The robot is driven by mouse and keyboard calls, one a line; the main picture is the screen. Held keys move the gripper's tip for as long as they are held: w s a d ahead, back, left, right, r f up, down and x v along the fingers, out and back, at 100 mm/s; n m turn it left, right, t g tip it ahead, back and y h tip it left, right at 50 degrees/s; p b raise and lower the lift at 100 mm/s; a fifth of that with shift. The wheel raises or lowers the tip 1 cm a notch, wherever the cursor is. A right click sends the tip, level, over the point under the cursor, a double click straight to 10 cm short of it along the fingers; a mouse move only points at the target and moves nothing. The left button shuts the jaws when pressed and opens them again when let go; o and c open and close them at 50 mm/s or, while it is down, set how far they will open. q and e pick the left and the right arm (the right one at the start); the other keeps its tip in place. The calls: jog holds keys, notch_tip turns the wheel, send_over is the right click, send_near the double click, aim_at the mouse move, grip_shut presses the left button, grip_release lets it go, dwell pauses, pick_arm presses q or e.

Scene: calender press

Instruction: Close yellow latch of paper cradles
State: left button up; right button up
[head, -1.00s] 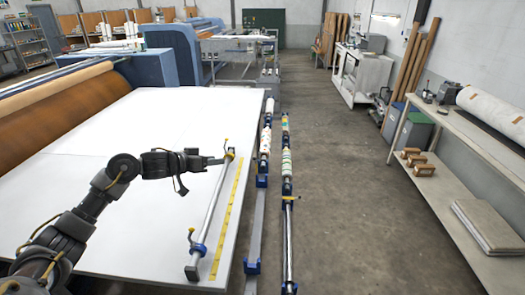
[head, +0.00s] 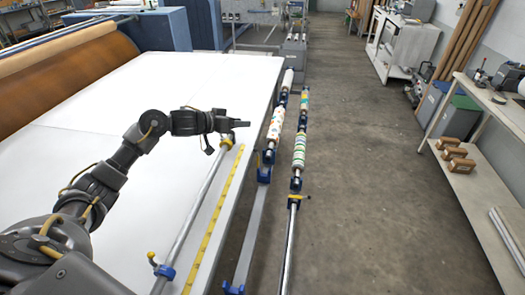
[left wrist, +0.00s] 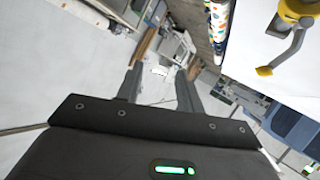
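A long grey bar with blue cradle ends lies along the right edge of the white table in the head view. Its far end has a yellow latch (head: 226,142); its near end has a blue clamp (head: 164,271) with a yellow-tipped lever (head: 152,257). My left gripper (head: 243,124) is just above and beyond the far latch, apparently not touching it. In the left wrist view its two fingers (left wrist: 158,86) are apart with nothing between them. A yellow clamp with a grey, yellow-tipped lever (left wrist: 291,45) shows at the upper right there. My right gripper is not in view.
Two rows of cradles stand right of the table, holding patterned paper rolls (head: 275,123) (head: 299,147). Another yellow latch (head: 296,197) sits on the right row. A yellow measuring strip (head: 213,225) lies beside the bar. The floor (head: 375,190) to the right is clear.

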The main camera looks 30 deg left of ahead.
pick_arm(q)
notch_tip(320, 180, down, 3)
jog(key=b, duration=0.4)
send_near(256, 151)
jog(key=x, duration=0.3)
jog(key=shift+w+a+f, duration=0.1)
jog(key=shift+a+f, duration=0.1)
jog(key=x, duration=0.2)
jog(key=p+x, duration=0.1)
jog(key=x, duration=0.4)
jog(key=shift+w+d+f, duration=0.1)
jog(key=shift+w+f, duration=0.1)
jog(key=shift+f, duration=0.25)
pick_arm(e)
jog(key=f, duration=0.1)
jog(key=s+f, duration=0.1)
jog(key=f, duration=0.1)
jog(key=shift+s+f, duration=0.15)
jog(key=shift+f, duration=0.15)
pick_arm(q)
jog(key=shift+c, duration=0.3)
jog(key=c, duration=0.7)
grip_shut()
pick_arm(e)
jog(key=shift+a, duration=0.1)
